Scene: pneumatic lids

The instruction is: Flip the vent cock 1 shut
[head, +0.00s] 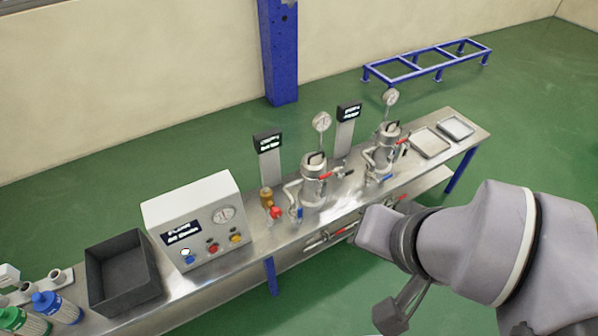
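Two steel vessels stand on the bench, the left one (314,185) and the right one (386,155). A red lever (329,176) with a dark end fitting sticks out on the right side of the left vessel. A blue lever (299,214) hangs low at that vessel's left. I cannot read any label that marks vent cock 1, nor tell its setting. My gripper (376,228) is at the bench's front edge, to the right of and nearer than the left vessel. Its fingers are not clearly visible, so its opening is unclear.
A brass valve with a red handle (275,212) stands left of the left vessel. A control box (195,215), a dark bin (122,272) and bottles (55,306) are further left. Shallow trays (430,142) lie at the right end. Pipes with red handles run below the bench front.

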